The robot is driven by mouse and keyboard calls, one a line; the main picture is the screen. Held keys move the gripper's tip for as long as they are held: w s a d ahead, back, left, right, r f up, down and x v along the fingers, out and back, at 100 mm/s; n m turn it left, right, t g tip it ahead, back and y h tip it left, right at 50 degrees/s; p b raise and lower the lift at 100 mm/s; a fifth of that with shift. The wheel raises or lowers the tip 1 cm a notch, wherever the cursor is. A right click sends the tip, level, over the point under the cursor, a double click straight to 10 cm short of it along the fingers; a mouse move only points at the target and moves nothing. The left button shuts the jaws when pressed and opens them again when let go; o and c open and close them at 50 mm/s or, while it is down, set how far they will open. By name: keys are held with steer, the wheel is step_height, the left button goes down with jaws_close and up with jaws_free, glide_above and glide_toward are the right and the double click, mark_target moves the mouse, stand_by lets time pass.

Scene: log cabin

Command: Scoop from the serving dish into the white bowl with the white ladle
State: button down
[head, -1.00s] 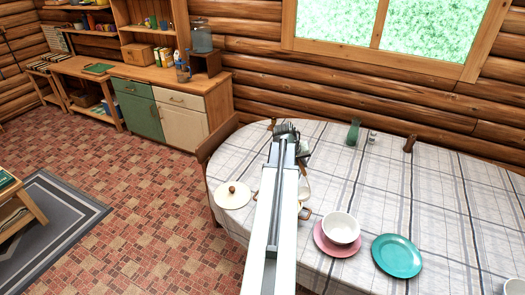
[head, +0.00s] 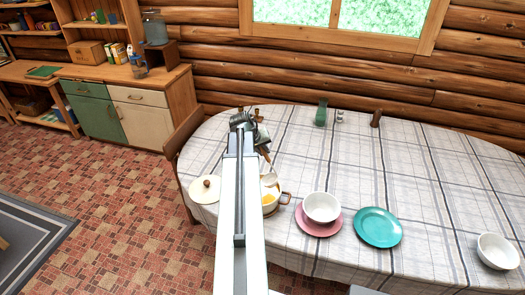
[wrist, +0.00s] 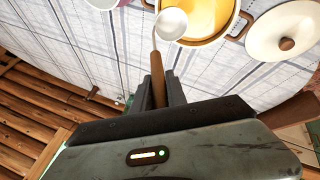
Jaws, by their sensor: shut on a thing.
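The white ladle (wrist: 171,24) has a brown wooden handle, and my gripper (wrist: 158,100) is shut on that handle. In the wrist view the ladle's head overlaps the left rim of the serving dish (wrist: 240,22), which has yellow contents; I cannot tell whether it touches. In the head view the ladle's head (head: 270,179) shows just above the dish (head: 286,198), which my arm partly hides. The white bowl (head: 322,206) stands upright on a pink plate (head: 318,230), right of the dish. My gripper (head: 262,147) is beyond the dish, towards the wall.
A cream lid (head: 205,190) with a brown knob lies left of the dish. A teal plate (head: 378,227) and another white bowl (head: 497,251) are to the right. A green vase (head: 321,113) and small shakers stand at the back. The right middle of the tablecloth (head: 430,180) is clear.

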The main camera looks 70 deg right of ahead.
step_height(320, 180, down, 10)
steer(key=w+a+b, duration=0.1)
steer(key=w+b, duration=0.2)
steer(key=b, duration=0.6)
step_height(320, 180, up, 2)
steer(key=w+a+r+t+p, duration=0.1)
steer(key=w+a+p, duration=0.1)
steer(key=w+p, duration=0.1)
steer(key=s+d+r+t+p, duration=0.1)
steer(key=s+r+p, duration=0.1)
steer(key=p, duration=0.1)
steer(key=s+d+r+y+p, duration=0.1)
steer(key=s+r+p, duration=0.2)
steer(key=s+d+r+t+p, duration=0.1)
steer(key=s+d+r+p, duration=0.1)
steer(key=r+p, duration=0.1)
steer(key=shift+s+m+t+y+p, duration=0.3)
steer(key=shift+s+m+y, duration=0.05)
steer(key=shift+m+y, duration=0.05)
steer(key=shift+s+d+r+t+p, duration=0.15)
steer(key=shift+s+r+t+p, duration=0.05)
steer(key=shift+s, duration=0.25)
steer(key=shift+s+d+r+t+p, duration=0.15)
steer(key=shift+s+r+t, duration=0.05)
steer(key=shift+s, duration=0.2)
